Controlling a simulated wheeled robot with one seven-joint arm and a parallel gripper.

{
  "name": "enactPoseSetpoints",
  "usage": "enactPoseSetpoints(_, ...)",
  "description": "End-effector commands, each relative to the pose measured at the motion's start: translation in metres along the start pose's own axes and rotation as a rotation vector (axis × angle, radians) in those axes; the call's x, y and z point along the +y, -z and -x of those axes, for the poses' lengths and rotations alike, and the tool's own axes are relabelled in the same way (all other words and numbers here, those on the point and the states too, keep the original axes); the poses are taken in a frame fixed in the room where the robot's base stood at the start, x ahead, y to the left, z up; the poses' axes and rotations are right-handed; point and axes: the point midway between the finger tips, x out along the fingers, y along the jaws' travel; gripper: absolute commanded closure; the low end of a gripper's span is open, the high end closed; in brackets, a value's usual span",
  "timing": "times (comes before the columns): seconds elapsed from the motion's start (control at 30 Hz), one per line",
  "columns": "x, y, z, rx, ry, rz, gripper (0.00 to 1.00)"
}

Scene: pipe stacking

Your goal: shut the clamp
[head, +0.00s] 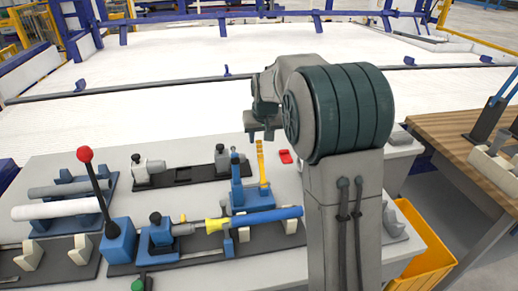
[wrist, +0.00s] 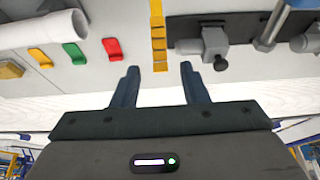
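A blue block (head: 118,240) with a black lever and a red ball knob (head: 85,154) stands at the front left of the bench; it looks like the clamp. Its lever stands up, leaning a little left. A blue pipe (head: 262,217) with a yellow collar (head: 217,225) lies along the fixture to the right of this block. My gripper (head: 262,132) is above the back of the bench, well away from the lever. In the wrist view, my gripper (wrist: 158,72) has its fingers wide apart with nothing held. A yellow strip (wrist: 157,38) shows between and beyond them.
A white pipe (head: 55,210) and a grey pipe (head: 68,189) rest on a rack at the left. A blue upright post (head: 237,180) stands between my gripper and the front fixture. A red piece (head: 286,156) lies at the back. A yellow bin (head: 425,250) is at the right.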

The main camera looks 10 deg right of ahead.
Motion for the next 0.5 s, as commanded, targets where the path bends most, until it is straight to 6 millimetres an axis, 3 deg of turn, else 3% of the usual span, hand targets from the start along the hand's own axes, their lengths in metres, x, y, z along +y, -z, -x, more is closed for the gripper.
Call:
enactPoseSetpoints(0.2, 0.000, -0.001, -0.047, -0.005, 0.000, -0.002, 0.60)
enactPoseSetpoints(0.5, 0.000, 0.000, -0.080, -0.002, 0.000, 0.000, 0.60)
